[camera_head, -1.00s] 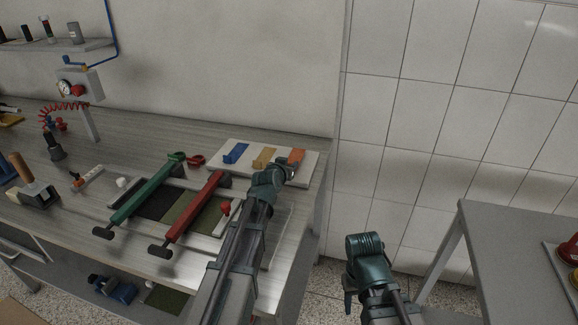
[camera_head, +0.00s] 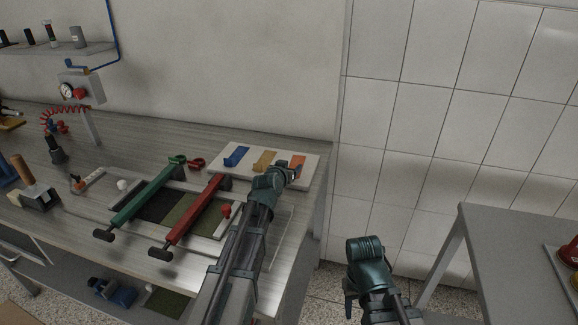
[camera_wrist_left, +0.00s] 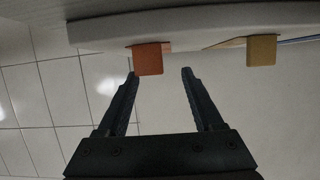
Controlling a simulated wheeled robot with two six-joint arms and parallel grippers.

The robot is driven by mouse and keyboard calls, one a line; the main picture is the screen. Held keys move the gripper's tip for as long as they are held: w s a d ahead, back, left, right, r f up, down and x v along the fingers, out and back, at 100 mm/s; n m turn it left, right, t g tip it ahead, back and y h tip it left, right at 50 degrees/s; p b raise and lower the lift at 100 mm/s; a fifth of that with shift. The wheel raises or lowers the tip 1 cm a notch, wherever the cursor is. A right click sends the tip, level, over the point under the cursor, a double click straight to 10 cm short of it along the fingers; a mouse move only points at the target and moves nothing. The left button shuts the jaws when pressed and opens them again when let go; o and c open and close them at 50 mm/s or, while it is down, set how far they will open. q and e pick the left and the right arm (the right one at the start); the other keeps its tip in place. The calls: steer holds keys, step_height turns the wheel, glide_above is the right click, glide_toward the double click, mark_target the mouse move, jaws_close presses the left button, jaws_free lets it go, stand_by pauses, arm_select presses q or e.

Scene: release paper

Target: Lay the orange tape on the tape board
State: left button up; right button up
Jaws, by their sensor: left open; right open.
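The orange tape (camera_head: 298,161) lies at the right end of the white tape board (camera_head: 226,170), beside a yellow piece and a blue piece. In the left wrist view the orange tape (camera_wrist_left: 149,59) sticks out from the board edge (camera_wrist_left: 200,22). My left gripper (camera_head: 292,172) is at the board's right part, close to the orange tape. In the left wrist view the left gripper's fingers (camera_wrist_left: 160,73) are open, with the tape's end between their tips, nearer the left finger. My right gripper (camera_head: 349,296) hangs low, away from the bench; its fingers are mostly hidden.
The yellow piece (camera_head: 264,160) and blue piece (camera_head: 236,156) lie left of the orange one. Green (camera_head: 140,203) and red (camera_head: 192,217) handled bars lie left of my left arm. A grey table (camera_head: 520,245) stands at the right.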

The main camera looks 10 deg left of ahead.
arm_select(q)
steer(key=shift+s+d+f+p, duration=0.2)
steer(key=shift+s+d+p, duration=0.05)
steer(key=shift+s+p, duration=0.15)
steer(key=shift+s, duration=0.35)
steer(key=r+p+v, duration=0.1)
steer(key=p+v, duration=0.3)
steer(key=v, duration=0.6)
steer(key=shift+a+p, duration=0.35)
steer(key=shift+p, duration=0.05)
steer(key=shift+s, duration=0.15)
